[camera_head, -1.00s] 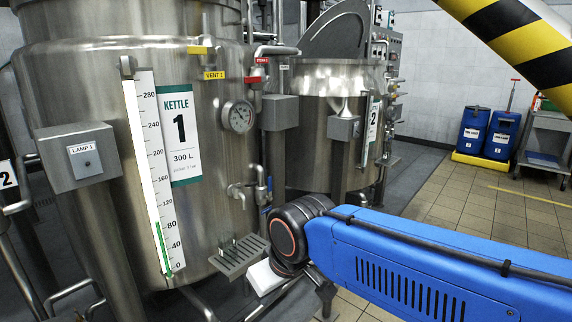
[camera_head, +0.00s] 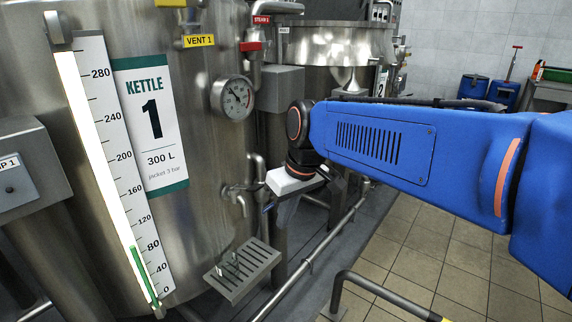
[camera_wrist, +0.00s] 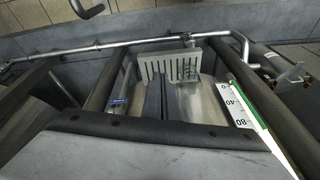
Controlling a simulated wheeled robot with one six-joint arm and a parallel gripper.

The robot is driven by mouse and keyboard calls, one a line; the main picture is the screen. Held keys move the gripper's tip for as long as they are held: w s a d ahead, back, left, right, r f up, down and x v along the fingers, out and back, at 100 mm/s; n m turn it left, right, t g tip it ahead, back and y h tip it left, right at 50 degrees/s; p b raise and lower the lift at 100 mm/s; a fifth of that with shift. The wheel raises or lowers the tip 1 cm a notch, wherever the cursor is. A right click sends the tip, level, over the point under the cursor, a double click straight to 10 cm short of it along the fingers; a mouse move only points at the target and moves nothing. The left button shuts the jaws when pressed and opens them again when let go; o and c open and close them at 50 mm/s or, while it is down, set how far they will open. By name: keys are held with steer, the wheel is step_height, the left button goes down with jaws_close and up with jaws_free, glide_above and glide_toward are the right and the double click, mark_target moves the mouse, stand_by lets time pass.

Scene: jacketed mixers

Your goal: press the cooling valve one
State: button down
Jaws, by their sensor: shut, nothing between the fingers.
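Kettle 1 (camera_head: 205,130) is a large steel vessel with a level scale and a "KETTLE 1" sign (camera_head: 152,120). A small blue handle (camera_head: 268,208), which looks like the cooling valve, sits low on the pipework right of the kettle, partly behind my arm's end. Its label is too small to read. The wrist view shows a small blue part (camera_wrist: 118,101) left of my fingers. My gripper (camera_wrist: 158,82) is shut and empty, with its dark fingers together, apart from the blue part.
A slotted drip tray (camera_head: 243,270) juts out below the kettle's tap (camera_head: 240,203). The red steam handle (camera_head: 250,46), yellow vent handle (camera_head: 195,14) and gauge (camera_head: 233,97) are above. A floor rail (camera_head: 385,295) stands front right. Tiled floor is open at right.

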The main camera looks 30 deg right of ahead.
steer(key=w+d+r+n+g+y, duration=0.1)
steer(key=w+d+r+y, duration=0.15)
steer(key=w+d, duration=0.35)
steer(key=w+d+r+n+y, duration=0.1)
steer(key=w+d+r, duration=0.25)
steer(key=w, duration=0.45)
steer(key=w+d+n+y, duration=0.2)
steer(key=w+d, duration=0.7)
steer(key=d, duration=0.5)
steer(key=shift+d, duration=0.25)
steer(key=shift+y, duration=0.25)
steer(key=a+f, duration=0.8)
steer(key=a, duration=0.1)
steer(key=shift+w+a, duration=0.25)
steer(key=shift+a, duration=0.05)
steer(key=shift+a+r, duration=0.1)
steer(key=shift+a, duration=0.05)
